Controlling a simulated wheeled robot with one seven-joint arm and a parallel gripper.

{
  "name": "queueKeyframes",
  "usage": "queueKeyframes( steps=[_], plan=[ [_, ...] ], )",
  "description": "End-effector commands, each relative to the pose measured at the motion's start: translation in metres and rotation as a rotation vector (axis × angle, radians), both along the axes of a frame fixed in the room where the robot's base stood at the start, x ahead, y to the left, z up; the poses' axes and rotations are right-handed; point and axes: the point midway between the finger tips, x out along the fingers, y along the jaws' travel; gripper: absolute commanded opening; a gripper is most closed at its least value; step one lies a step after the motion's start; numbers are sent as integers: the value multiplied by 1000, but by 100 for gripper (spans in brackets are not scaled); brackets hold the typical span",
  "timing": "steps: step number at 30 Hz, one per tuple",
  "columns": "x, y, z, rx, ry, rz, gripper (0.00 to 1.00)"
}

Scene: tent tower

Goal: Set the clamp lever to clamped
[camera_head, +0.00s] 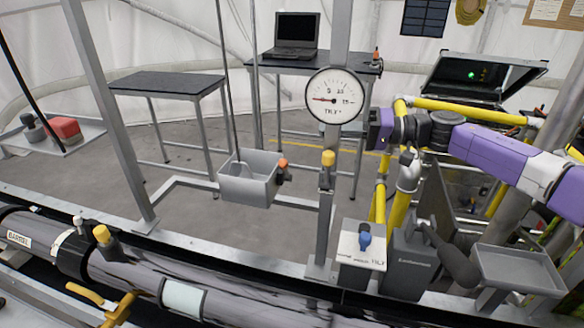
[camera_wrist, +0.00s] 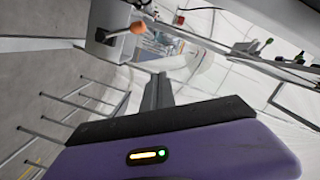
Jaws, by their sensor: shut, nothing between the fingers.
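Several levers are in view and I cannot tell which is the clamp lever. One with a yellow knob (camera_head: 328,158) stands upright on the grey post under the dial. An orange-tipped lever (camera_head: 283,163) sits at the right side of a hanging grey bin. A yellow-knobbed handle (camera_head: 101,234) is on the dark pipe. In the wrist view an orange-tipped lever (camera_wrist: 138,27) sticks out from a grey box, beyond my fingers. My gripper (camera_head: 376,128) is right of the post, pointing left, apart from these levers. It also shows in the wrist view (camera_wrist: 157,92), shut and empty.
The dial gauge (camera_head: 333,96) and its post stand just left of my gripper. The grey bin (camera_head: 249,182) hangs from rods. Yellow pipes (camera_head: 394,180) and a box with a blue knob (camera_head: 362,247) are below my arm. Tables and a laptop (camera_head: 293,35) stand behind.

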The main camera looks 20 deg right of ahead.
Motion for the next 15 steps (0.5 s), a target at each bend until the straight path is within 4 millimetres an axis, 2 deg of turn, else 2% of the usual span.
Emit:
queueKeyframes(
  steps=[1,4,11,15],
  plan=[
    [0,0,-18,0,0,0,0],
    [0,0,-27,0,0,0,0],
    [4,7,-29,0,0,1,0],
    [13,25,-29,2,0,3,0]
  ],
)
